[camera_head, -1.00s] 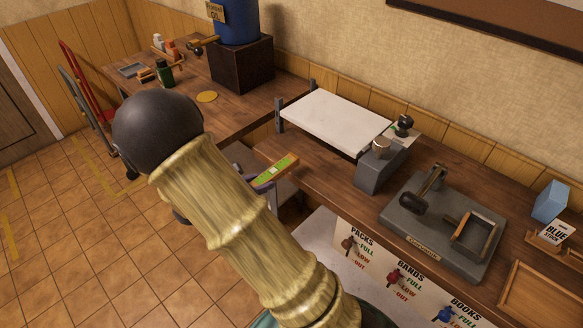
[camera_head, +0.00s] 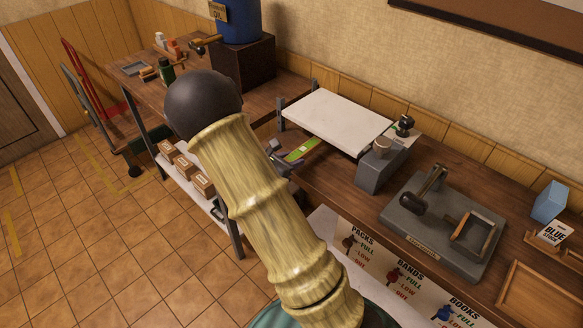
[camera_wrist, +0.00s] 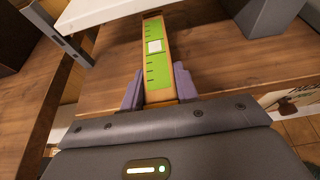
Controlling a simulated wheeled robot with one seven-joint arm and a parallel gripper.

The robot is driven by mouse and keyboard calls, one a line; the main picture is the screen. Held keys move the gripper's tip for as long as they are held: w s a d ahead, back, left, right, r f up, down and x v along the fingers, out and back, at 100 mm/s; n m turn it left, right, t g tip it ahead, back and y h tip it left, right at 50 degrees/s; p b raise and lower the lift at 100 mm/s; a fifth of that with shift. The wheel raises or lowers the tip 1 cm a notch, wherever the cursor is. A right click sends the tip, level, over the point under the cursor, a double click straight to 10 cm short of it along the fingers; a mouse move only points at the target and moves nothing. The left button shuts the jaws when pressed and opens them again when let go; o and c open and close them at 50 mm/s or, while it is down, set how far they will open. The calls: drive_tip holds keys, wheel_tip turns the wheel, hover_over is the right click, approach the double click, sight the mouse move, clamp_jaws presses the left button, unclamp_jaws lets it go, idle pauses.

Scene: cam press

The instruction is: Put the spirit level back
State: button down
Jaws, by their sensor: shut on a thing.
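The spirit level (camera_head: 302,150) is a flat green and wooden bar with a pale square in its middle. In the wrist view the spirit level (camera_wrist: 156,62) points away from me, its near end between the purple fingers of my gripper (camera_wrist: 159,88). My gripper (camera_head: 284,158) is shut on it, partly hidden behind my arm in the head view. The level is over the wooden bench, its far end at the left part of the white raised shelf (camera_head: 338,118). I cannot tell whether it touches the bench top.
A grey block (camera_head: 380,166) stands right of the level, and a grey press (camera_head: 440,222) is further right. A metal shelf post (camera_head: 281,113) is close to the level's left. A second bench (camera_head: 262,107) with a blue drum (camera_head: 238,22) is behind left. Boxes (camera_head: 186,166) sit below it.

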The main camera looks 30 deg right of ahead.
drive_tip(key=shift+d+f, duration=0.1)
drive_tip(key=shift+f, duration=1.65)
drive_tip(key=shift+f, duration=0.2)
drive_tip(key=c, duration=1)
unclamp_jaws()
drive_tip(key=shift+c, duration=0.2)
drive_tip(key=shift+r, duration=0.1)
drive_tip(key=v, duration=1.2)
